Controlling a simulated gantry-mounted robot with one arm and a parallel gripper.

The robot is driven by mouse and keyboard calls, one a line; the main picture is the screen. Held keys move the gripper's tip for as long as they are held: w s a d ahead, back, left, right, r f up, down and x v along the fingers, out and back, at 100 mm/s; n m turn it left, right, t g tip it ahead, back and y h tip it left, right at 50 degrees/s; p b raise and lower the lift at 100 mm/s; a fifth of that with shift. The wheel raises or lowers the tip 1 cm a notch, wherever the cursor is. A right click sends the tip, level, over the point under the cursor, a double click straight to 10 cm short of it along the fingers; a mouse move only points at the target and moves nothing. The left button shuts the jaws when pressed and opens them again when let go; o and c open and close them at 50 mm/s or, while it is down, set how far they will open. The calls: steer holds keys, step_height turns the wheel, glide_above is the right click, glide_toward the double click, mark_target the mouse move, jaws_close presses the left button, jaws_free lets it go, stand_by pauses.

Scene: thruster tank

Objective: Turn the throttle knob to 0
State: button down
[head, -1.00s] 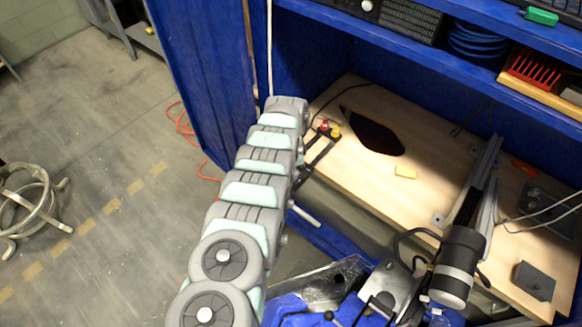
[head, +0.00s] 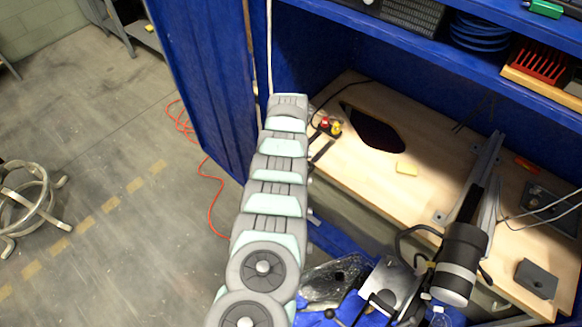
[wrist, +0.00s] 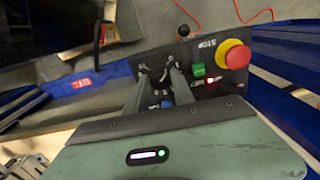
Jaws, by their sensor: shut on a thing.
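In the wrist view, a black control panel (wrist: 212,62) carries a dial with white markings around it. The throttle knob (wrist: 157,74) appears as a small dark shape on that dial, mostly hidden by my fingers. My gripper (wrist: 158,82) is at the dial, with its two grey fingers closed around the knob. The knob's pointer and its setting cannot be read. In the head view, my gripper and the knob are hidden behind my arm.
The head view shows a wooden bench (head: 430,190) with a dark opening, and a blue cabinet wall (head: 205,75).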

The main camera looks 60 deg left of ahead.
steer(key=shift+f+n, duration=0.15)
steer(key=shift+n, duration=0.15)
steer(key=c, duration=1.1)
jaws_free()
steer(key=shift+o, duration=0.2)
step_height(320, 180, up, 11)
steer(key=p, duration=0.3)
